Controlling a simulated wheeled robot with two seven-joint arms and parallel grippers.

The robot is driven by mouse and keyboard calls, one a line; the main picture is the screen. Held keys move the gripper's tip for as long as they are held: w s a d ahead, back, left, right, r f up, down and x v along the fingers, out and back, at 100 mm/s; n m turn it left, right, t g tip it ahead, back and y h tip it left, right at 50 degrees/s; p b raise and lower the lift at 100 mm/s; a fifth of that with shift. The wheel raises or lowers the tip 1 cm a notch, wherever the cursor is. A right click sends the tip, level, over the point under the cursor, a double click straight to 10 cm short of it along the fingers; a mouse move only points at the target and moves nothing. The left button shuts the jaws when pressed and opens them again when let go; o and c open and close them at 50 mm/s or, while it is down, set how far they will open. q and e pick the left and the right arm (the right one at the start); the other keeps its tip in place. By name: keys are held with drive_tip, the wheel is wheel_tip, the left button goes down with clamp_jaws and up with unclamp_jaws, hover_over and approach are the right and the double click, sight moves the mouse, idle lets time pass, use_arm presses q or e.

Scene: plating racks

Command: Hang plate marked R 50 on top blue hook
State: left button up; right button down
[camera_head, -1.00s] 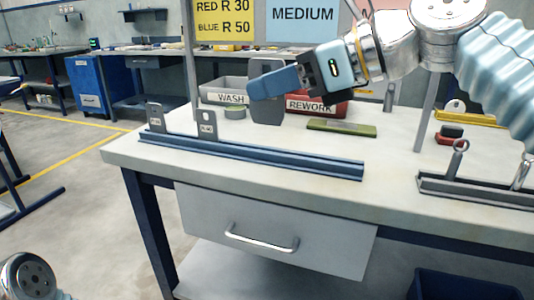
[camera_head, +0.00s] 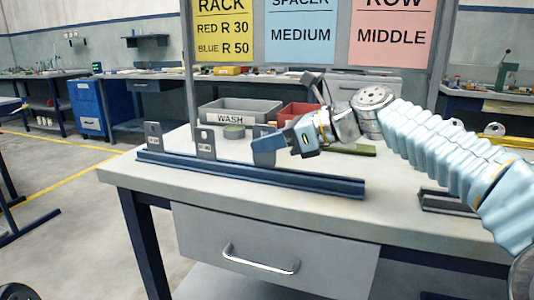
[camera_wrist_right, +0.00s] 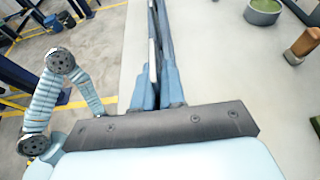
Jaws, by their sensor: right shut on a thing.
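My right gripper (camera_head: 278,143) is shut on a dark grey plate (camera_head: 262,147) and holds it upright at the blue rail (camera_head: 310,180). I cannot tell whether its lower edge sits in the rail or just behind it. In the right wrist view, the blue fingers (camera_wrist_right: 157,88) close on a thin edge in line with the rail. Two grey plates stand upright in the rail, at the left end (camera_head: 153,130) and right of it (camera_head: 205,138); their small labels are unreadable. No mark shows on the held plate. I cannot make out a blue hook. My left gripper is out of view.
A grey WASH bin (camera_head: 262,108) and a red bin (camera_head: 297,113) stand behind the rail, with a small round green-topped dish (camera_head: 234,131). Signs read rack red R 30, blue R 50 (camera_head: 222,28), spacer medium (camera_head: 300,34), row middle (camera_head: 391,37).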

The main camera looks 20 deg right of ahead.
drive_tip(key=shift+f, duration=0.8)
drive_tip(key=shift+f, duration=0.1)
drive_tip(key=c, duration=1.2)
unclamp_jaws()
drive_tip(key=shift+f+b, duration=0.25)
drive_tip(key=shift+b, duration=0.25)
drive_tip(key=v, duration=0.9)
drive_tip(key=p+v, duration=0.1)
drive_tip(key=v, duration=0.4)
drive_tip(key=shift+d+f, duration=0.2)
drive_tip(key=shift+f, duration=0.2)
